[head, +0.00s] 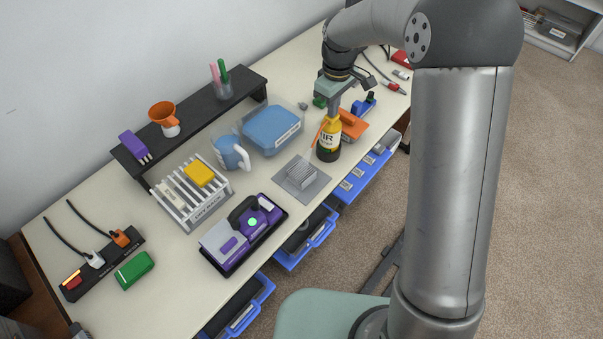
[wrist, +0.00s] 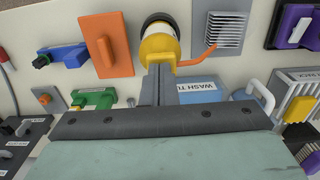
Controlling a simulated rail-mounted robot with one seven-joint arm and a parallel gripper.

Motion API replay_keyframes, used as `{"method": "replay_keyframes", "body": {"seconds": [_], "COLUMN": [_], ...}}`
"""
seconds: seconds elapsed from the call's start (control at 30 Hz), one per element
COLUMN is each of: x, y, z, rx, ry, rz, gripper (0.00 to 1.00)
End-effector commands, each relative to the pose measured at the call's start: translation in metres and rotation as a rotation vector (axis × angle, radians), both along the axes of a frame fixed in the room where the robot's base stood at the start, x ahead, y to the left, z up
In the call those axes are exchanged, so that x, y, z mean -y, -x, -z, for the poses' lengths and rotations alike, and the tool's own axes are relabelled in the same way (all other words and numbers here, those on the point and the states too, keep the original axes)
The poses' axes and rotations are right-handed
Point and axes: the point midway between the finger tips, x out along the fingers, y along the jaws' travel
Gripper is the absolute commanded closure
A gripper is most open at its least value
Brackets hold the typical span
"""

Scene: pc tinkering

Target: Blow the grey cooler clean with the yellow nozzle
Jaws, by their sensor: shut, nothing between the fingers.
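The air can (head: 328,146) stands upright on the table, with a yellow top, a pale label and a dark lower body. A thin orange straw (wrist: 197,56) sticks out from its top toward the cooler. The grey finned cooler (head: 301,174) lies on a grey square mat, left of the can; it also shows in the wrist view (wrist: 224,30). My gripper (head: 332,113) is shut and empty, pointing down right at the can's yellow top (wrist: 160,46). I cannot tell whether the fingertips touch it.
An orange block (head: 353,124) stands close behind the can. A blue tub (head: 272,130), a blue jug (head: 228,152) and a white rack (head: 182,205) stand to the left. A purple and grey device (head: 240,235) sits on a black tray in front. Blue drawers (head: 309,238) stick out below the table's front edge.

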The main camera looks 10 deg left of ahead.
Motion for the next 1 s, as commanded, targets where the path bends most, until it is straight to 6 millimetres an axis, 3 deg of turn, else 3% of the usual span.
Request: {"method": "replay_keyframes", "body": {"seconds": [0.8,1.0], "x": [0.000,0.000], "y": [0.000,0.000], "z": [-0.066,-0.069], "rx": [0.001,0.000], "ry": [0.000,0.000], "rz": [0.000,0.000], "gripper": [1.00,1.00]}}
